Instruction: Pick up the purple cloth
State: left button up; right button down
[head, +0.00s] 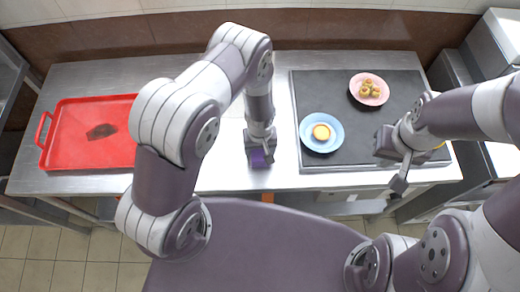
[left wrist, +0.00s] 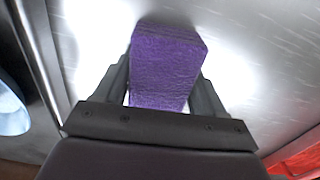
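The purple cloth (head: 259,158) is at the front edge of the steel table, just under my left gripper (head: 260,155) in the head view. In the left wrist view the cloth (left wrist: 166,65) looks like a thick folded block between the two fingers of my left gripper (left wrist: 165,75). The fingers flank it closely, with thin bright slivers beside its lower part. Whether they press on it cannot be told. My right gripper (head: 393,165) is over the table's right front, with its fingers apart and nothing seen between them.
A red tray (head: 70,145) with a dark item (head: 101,131) lies on the left. A dark mat (head: 305,90) on the right carries a blue plate (head: 322,145) with a yellow round item and a pink plate (head: 369,100) with several small pieces. Bare steel (head: 222,175) surrounds my left gripper.

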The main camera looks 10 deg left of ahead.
pick_arm(q)
jog(key=shift+w+r, duration=0.1)
jog(key=shift+r, duration=0.5)
notch_tip(320, 180, up, 3)
jog(key=shift+d+b, duration=0.15)
jog(key=shift+b, duration=0.5)
jog(key=w+d+r+b, duration=0.1)
jog(key=d+r+b, duration=0.1)
jog(key=d+r, duration=0.5)
jog(key=shift+w+d+b, duration=0.15)
jog(key=shift+d+b, duration=0.2)
jog(key=shift+d, duration=1.8)
